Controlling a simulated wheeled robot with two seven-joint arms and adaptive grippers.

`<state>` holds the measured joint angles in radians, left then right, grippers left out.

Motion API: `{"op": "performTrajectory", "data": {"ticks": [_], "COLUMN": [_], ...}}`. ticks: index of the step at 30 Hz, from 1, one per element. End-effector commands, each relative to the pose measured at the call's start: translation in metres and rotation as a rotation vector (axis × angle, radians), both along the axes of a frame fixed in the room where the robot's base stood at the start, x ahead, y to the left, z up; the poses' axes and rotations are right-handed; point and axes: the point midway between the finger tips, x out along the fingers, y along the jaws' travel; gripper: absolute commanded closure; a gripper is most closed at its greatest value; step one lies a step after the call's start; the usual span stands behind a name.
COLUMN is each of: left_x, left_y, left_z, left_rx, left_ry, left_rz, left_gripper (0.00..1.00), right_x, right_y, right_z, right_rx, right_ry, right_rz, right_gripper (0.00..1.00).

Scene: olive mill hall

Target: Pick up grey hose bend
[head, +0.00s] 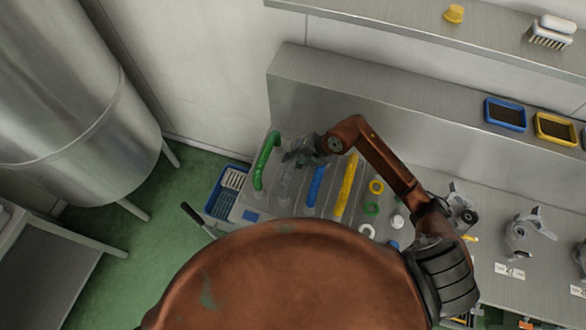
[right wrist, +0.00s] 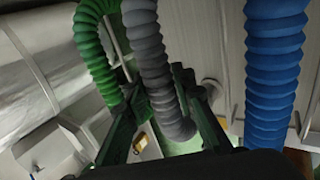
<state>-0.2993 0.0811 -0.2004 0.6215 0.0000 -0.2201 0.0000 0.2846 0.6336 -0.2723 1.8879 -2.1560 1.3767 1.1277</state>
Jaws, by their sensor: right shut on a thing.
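The grey hose bend (head: 286,183) stands on the counter between the green hose and the blue hose. My right gripper (head: 296,158) reaches it from the upper right and covers its upper part in the head view. In the right wrist view the ribbed grey hose bend (right wrist: 150,60) runs down between the two dark fingers of my right gripper (right wrist: 163,125). The gripper is shut on it. Its lower end is close to the counter in the head view, and I cannot tell whether it touches. My left gripper is not in view.
A green hose (head: 266,160) is close on the left, a blue hose (head: 316,186) and a yellow hose (head: 346,184) on the right. A yellow ring (head: 376,187), a green ring (head: 371,208) and a white ring (head: 367,231) lie further right. A blue basket (head: 216,206) is left.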

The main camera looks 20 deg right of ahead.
Motion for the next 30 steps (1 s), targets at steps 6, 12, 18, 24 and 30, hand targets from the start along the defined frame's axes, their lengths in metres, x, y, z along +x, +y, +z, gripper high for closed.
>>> {"op": "performTrajectory", "data": {"ticks": [6, 12, 18, 24, 30], "left_x": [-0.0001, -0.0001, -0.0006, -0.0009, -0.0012], "left_y": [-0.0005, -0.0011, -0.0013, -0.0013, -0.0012], "left_z": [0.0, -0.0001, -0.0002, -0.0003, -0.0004], "left_rx": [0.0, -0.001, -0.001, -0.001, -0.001], "left_ry": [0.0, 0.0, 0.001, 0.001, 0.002], "left_rz": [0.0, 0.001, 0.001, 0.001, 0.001], "left_gripper": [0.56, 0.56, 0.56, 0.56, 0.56], "right_x": [0.0, 0.0, 0.0, 0.0008, 0.0009], "right_y": [-0.0002, -0.0004, -0.0004, 0.0001, 0.0001], "right_z": [0.0, -0.0001, -0.0001, 0.0016, 0.0026], "right_rx": [-0.001, -0.001, -0.001, 0.002, 0.001], "right_ry": [0.001, 0.001, 0.001, -0.003, -0.004], "right_rz": [0.0, 0.0, 0.0, 0.0, 0.0], "right_gripper": [0.96, 1.0, 1.0, 1.0, 1.0]}}
